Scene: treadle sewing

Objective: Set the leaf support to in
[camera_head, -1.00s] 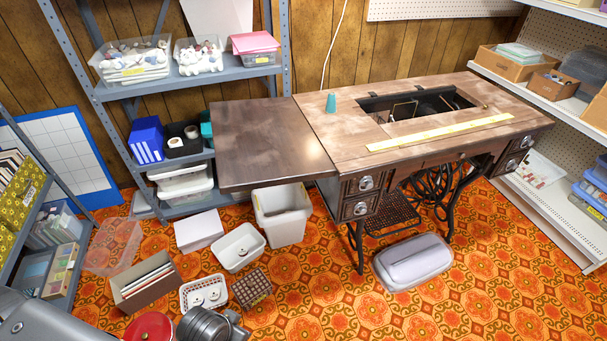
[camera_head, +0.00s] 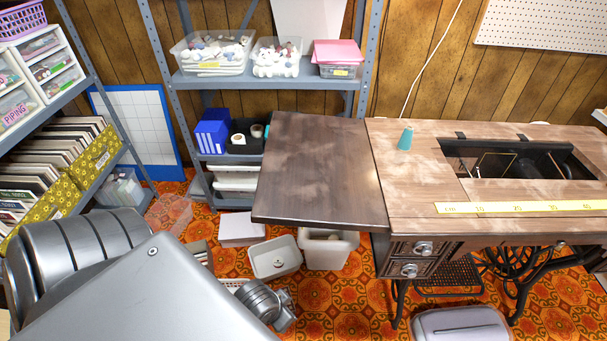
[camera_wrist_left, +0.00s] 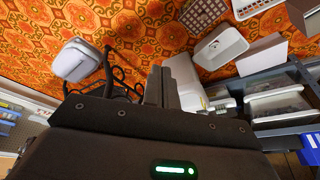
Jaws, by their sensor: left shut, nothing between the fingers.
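The sewing table's leaf (camera_head: 320,165) is a dark wood panel extended level to the left of the treadle sewing table (camera_head: 410,185). The leaf support is not visible; the underside of the leaf is hidden in the head view. My left gripper shows in the left wrist view (camera_wrist_left: 161,75), with its two dark fingers together and nothing between them. In the head view my left arm fills the lower left, its wrist part low in front of the leaf, and the fingertips cannot be made out there. My right gripper is not in view.
A white bin (camera_head: 327,252) stands on the floor below the leaf, with a white tub (camera_head: 275,258) beside it. A grey metal shelf (camera_head: 262,78) stands behind. A grey case (camera_head: 460,324) sits on the floor.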

